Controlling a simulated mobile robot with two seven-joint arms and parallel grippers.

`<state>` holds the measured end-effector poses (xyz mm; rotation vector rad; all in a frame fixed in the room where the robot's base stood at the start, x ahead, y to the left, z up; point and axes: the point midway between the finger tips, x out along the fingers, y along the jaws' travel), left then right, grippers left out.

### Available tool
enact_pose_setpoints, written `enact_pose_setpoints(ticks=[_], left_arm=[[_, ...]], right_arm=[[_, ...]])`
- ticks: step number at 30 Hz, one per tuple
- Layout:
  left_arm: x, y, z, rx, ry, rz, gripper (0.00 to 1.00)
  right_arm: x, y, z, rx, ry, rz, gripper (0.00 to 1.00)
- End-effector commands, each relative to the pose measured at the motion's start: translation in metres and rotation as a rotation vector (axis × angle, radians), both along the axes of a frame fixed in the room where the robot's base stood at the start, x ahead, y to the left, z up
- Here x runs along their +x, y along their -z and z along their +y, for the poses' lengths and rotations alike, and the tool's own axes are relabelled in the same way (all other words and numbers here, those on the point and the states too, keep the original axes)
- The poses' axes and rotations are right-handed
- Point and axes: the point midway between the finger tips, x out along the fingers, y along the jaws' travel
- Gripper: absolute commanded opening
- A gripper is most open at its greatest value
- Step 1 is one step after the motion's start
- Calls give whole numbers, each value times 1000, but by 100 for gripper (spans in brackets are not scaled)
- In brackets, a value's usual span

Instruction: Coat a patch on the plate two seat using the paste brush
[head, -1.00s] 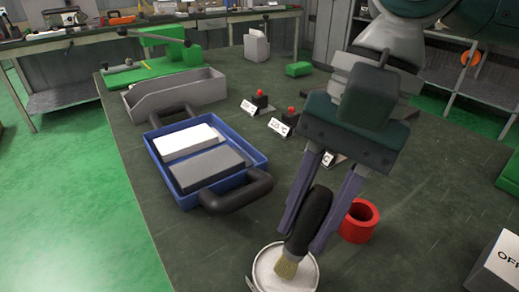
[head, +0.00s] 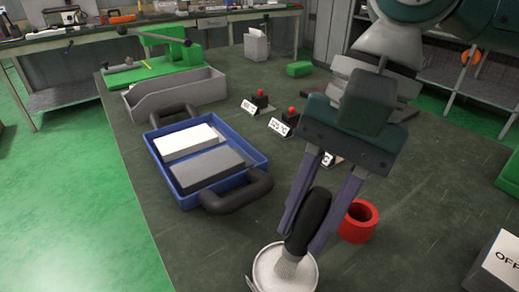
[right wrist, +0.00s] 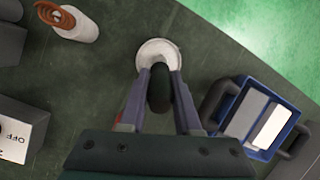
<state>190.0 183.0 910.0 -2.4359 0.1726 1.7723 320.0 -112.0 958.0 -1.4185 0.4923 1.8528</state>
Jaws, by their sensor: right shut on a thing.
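My right gripper (head: 303,237) is shut on the black handle of the paste brush (head: 312,215). The brush points down with its pale grey-white bristles in the round white paste dish (head: 268,274) at the bottom of the head view. In the right wrist view the black handle (right wrist: 160,92) sits between the fingers, with the dish (right wrist: 158,45) beyond it; the bristles are hidden there. I cannot tell which thing is the plate two seat. My left gripper is not in view.
A red cup (head: 358,221) stands close right of the gripper. A blue tray (head: 190,203) with black handles holds a white block (head: 187,141) and a grey block (head: 208,169). Small signs with red buttons (head: 291,113) stand behind. An OFF box (head: 497,266) is at right.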

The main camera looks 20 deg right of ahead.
Motion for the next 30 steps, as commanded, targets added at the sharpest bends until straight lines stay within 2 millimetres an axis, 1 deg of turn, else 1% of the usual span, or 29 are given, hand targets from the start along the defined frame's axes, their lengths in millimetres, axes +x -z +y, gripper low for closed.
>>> enact_pose_setpoints(ticks=[30], left_arm=[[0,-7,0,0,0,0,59]], right_arm=[[0,2,-1,-3,-1,1,0]])
